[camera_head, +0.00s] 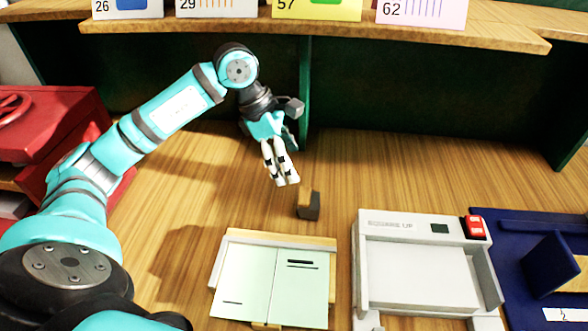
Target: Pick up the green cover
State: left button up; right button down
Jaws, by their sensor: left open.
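The pale green cover (243,282) lies flat at the front middle of the table, on a light wooden holder (331,244) whose edges show around it. A crease or seam divides it into two panels, with dark printed lines on them. My left gripper (283,181) is above the table behind the cover, pointing down, apart from it. It is open with nothing visible between its fingers. My right gripper is out of view.
A small dark block with a wooden face (309,206) stands between my left gripper and the cover. A white tray device labelled "SQUARE UP" (398,227) is right of the cover, beside a blue mat (515,285). Red box (60,125) at left; shelf (330,31) with numbered cards behind.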

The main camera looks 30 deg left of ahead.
aim_at(278, 285)
jog(key=u, duration=1.1)
jog(key=k+l+z, duration=0.1)
jog(key=k+l, duration=0.8)
jog(key=k, duration=0.2)
jog(key=j+z, duration=0.05)
